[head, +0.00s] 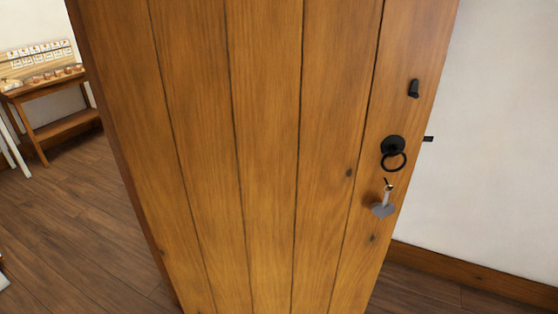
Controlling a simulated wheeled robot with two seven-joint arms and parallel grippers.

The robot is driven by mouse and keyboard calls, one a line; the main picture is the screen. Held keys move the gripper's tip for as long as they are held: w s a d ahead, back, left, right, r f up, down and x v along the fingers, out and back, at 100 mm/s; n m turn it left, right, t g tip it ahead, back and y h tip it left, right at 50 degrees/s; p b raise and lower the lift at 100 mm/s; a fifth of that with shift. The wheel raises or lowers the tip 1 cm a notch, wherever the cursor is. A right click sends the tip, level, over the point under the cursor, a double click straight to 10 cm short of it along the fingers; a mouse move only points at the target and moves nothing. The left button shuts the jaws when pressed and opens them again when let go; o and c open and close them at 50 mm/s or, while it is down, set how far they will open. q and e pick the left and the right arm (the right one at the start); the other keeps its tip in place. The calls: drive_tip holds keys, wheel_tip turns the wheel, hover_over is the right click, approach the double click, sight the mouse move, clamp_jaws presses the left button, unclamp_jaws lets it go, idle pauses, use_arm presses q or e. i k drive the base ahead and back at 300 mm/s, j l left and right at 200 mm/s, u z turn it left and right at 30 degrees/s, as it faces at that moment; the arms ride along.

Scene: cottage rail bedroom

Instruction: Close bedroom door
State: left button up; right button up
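The bedroom door (270,150) is a wooden plank door that fills the middle of the head view, close in front of me. It stands open, with floor and room visible past its left edge and a white wall past its right edge. Near its right edge are a black ring handle (394,154), a small black fitting (414,89) above it, and a grey heart-shaped tag (383,209) hanging below it. A short black latch piece (428,139) sticks out past the right edge. Neither of my grippers is in view.
A white wall (500,150) with a brown baseboard (470,272) is at the right. A wooden side table (62,127) with small items on it stands at the far left. Dark plank floor (70,220) is open between the table and the door.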

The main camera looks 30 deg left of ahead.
sight(253, 137)
drive_tip(key=u, duration=0.35)
drive_tip(key=i+l+u, duration=0.7)
drive_tip(key=l, duration=0.1)
